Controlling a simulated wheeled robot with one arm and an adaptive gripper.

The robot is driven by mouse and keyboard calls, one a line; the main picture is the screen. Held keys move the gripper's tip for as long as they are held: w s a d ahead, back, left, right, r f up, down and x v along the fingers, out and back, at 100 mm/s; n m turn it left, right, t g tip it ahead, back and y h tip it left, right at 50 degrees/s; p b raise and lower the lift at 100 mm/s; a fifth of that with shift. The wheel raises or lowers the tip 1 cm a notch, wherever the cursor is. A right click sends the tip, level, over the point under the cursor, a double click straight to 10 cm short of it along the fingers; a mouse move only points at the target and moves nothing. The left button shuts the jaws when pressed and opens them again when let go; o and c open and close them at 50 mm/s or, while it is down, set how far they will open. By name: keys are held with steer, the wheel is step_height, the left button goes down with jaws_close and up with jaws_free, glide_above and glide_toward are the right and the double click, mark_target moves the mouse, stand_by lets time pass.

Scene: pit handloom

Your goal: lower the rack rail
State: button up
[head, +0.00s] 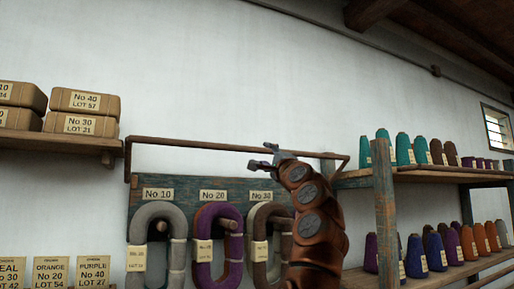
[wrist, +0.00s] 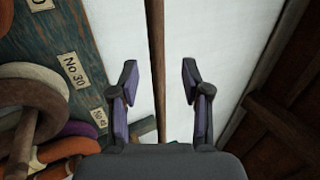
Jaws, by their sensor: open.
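The rack rail (head: 190,145) is a thin brown bar across the top of the hank rack, with bent ends. It stands out above the blue-green board (head: 192,182) and is up. My gripper (head: 264,156) is at the right half of the rail, its fingers open. In the wrist view the rail (wrist: 155,30) runs lengthwise between the two spread fingertips of my gripper (wrist: 159,75), slightly closer to the left one. No finger visibly grips it. My arm hides part of the rail's right side and the board below.
Yarn hanks in grey (head: 155,247), purple (head: 215,245) and cream-brown (head: 262,245) hang on pegs under the rail. Wrapped bundles (head: 85,102) sit on a left shelf (head: 60,141). A right shelf unit (head: 385,215) with cones stands close to my arm.

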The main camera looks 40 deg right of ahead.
mark_target(260, 149)
steer(key=p+x, duration=0.4)
steer(key=x, duration=0.1)
steer(key=shift+w+r+p, duration=0.1)
steer(key=shift+r+p, duration=0.1)
steer(key=shift+p, duration=0.2)
steer(key=shift+p+x, duration=0.95)
steer(key=shift+x, duration=0.1)
steer(key=shift+d+f, duration=0.1)
steer(key=shift+f, duration=0.05)
steer(key=shift+c, duration=0.5)
jaws_close()
